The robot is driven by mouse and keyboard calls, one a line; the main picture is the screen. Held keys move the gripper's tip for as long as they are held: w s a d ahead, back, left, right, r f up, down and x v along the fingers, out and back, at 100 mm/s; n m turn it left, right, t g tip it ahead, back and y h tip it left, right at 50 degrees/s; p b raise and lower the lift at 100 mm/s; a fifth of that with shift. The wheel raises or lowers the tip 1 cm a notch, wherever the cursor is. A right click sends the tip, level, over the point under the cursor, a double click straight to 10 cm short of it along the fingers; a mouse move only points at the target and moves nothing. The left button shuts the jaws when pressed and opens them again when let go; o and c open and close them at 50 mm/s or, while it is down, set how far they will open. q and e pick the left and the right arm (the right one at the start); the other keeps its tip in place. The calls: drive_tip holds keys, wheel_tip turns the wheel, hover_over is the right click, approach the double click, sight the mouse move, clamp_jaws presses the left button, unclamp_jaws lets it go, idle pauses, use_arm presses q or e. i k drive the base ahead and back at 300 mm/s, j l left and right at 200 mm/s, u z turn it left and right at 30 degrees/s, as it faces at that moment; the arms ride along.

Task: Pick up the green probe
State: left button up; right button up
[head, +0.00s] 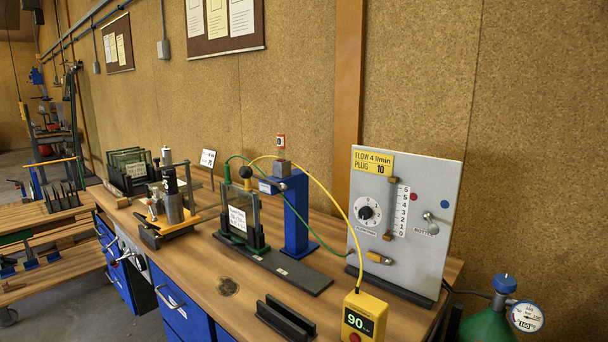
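A green cable (318,236) runs in an arc from near the grey panel (437,190) to the top left of a glass plate in a dark holder. At that end a small green piece (227,173) stands by the plate's upper left corner. It looks like the green probe, but it is too small to tell its shape or how it is held. The glass plate (246,201) stands upright on a long dark base (290,272) on the wooden bench (205,282). Neither of my grippers is in view.
A blue post (296,215) stands just right of the glass plate. A yellow meter (364,318) reading 90 and a black slotted block (286,319) are at the front. A metal cylinder fixture (173,208) stands left. A green gas bottle (487,326) is right of the bench.

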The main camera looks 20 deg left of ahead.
sight(227, 177)
drive_tip(key=i+j+z, duration=0.1)
drive_tip(key=j+z, duration=1.35)
drive_tip(key=k+j, duration=0.05)
